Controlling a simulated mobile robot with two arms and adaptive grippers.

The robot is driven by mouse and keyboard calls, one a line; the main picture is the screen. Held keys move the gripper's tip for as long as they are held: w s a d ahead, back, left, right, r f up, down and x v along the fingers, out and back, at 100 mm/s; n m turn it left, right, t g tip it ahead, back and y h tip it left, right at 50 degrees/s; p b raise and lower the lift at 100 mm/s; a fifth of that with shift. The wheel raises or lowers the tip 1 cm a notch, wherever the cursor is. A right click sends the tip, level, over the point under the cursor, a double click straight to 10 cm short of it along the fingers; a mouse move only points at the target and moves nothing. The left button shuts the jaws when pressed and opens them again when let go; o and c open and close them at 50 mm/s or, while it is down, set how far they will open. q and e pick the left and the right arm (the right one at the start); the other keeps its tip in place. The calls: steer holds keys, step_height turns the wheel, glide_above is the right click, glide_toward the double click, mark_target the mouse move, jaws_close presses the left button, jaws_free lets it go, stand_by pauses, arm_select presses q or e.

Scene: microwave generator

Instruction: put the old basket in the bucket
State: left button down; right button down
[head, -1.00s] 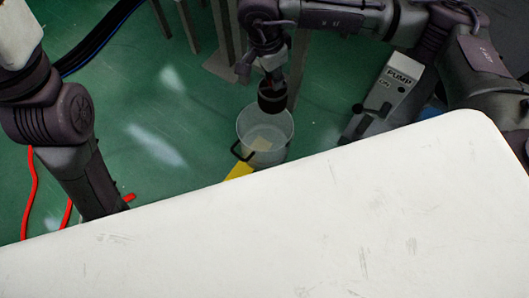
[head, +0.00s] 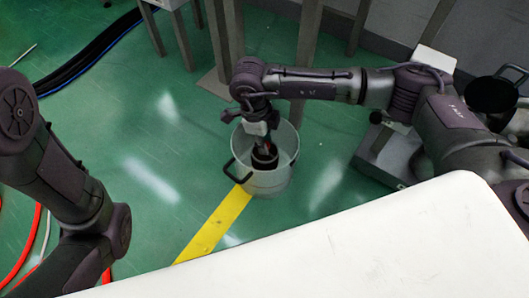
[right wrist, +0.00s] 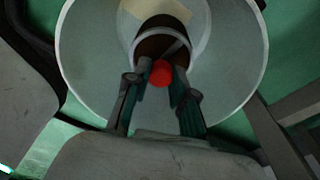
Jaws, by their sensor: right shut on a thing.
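The bucket (head: 275,180) is a pale, translucent round pail with a dark handle, standing on the green floor beyond the white table. The old basket (head: 264,163) is a small dark brown cylinder, inside the bucket's rim. My right gripper (head: 267,145) reaches down into the bucket and is shut on the basket. In the right wrist view, the two fingers pinch the near side of the basket (right wrist: 150,45), within the bucket's wide rim (right wrist: 75,60). A red round thing (right wrist: 161,73) shows between the fingers. I cannot tell whether the basket touches the bottom. My left gripper is out of view.
The white table (head: 330,250) fills the near right. A yellow floor strip (head: 215,225) runs to the bucket. Grey posts (head: 222,45) stand behind it, and a grey box-like unit (head: 385,155) stands to its right. Open floor lies left.

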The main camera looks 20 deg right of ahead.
step_height(320, 180, down, 3)
steer(key=shift+f+b, duration=0.2)
steer(key=shift+b, duration=0.85)
steer(key=shift+r, duration=0.2)
steer(key=shift+f, duration=0.2)
steer(key=c, duration=1)
jaws_free()
steer(key=shift+r, duration=0.1)
steer(key=r+p, duration=0.3)
steer(key=r, duration=0.1)
steer(key=a+r+p, duration=0.1)
steer(key=r+p, duration=0.2)
steer(key=r, duration=0.1)
steer(key=w+r+p, duration=0.1)
steer(key=r+p, duration=0.2)
steer(key=r, duration=0.1)
steer(key=shift+a, duration=0.25)
